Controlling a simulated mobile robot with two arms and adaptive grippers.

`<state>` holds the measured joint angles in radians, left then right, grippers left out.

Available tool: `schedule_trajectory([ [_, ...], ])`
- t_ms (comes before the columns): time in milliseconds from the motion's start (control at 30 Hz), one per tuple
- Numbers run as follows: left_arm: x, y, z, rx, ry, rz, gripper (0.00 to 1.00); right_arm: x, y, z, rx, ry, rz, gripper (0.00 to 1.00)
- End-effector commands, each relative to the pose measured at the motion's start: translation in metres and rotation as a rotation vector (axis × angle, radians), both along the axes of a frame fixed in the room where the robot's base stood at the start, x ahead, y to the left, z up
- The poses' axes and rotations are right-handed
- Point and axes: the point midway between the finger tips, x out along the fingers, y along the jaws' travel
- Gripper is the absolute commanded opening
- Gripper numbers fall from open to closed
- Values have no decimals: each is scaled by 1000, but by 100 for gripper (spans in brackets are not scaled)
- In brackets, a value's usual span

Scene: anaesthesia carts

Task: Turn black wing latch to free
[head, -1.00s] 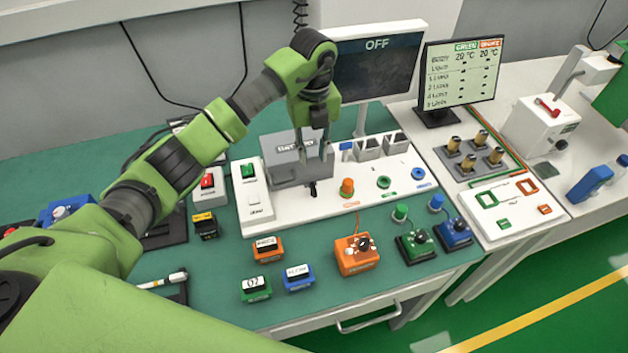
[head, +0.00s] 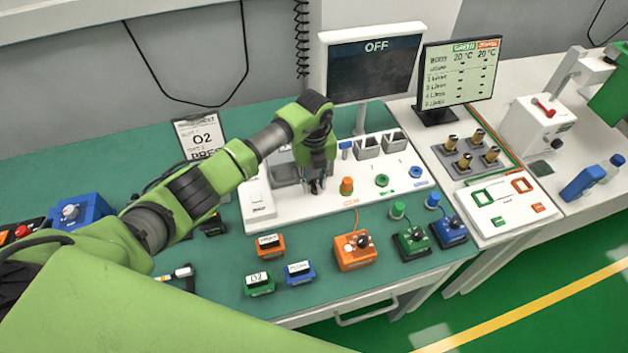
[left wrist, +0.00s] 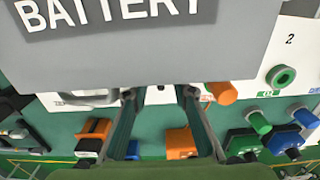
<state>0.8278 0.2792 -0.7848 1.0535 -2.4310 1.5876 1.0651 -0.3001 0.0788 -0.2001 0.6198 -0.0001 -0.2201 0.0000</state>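The grey battery box (head: 284,172) sits on the white panel (head: 345,198), partly behind my left arm. In the left wrist view the box (left wrist: 130,55), lettered BATTERY, fills the top. My left gripper (head: 317,186) is low at the box's front right, pointing down. Its fingers are apart in the left wrist view (left wrist: 160,96), at the box's lower edge. The black wing latch is not clearly visible now; the fingers cover the spot where a small black part showed earlier. I cannot tell whether they touch it. My right gripper is not in view.
An orange knob (head: 347,186) stands close right of my left gripper. A switch block (head: 257,200) is left of it. Orange (head: 355,255), green (head: 412,243) and blue (head: 449,232) boxes stand in front. The screen (head: 373,68) behind reads OFF.

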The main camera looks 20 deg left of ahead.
Motion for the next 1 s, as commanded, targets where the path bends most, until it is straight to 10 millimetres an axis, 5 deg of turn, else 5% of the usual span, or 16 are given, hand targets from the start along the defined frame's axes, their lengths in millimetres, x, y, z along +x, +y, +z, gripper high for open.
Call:
schedule_trajectory([
  [100, 0, 0, 0, 0, 0, 0, 0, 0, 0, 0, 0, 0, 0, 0],
  [567, 0, 1, -1, 2, -1, -50, 0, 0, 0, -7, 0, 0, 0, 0],
  [1000, 1, 1, -4, 2, -2, -384, 0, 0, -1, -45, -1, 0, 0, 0],
])
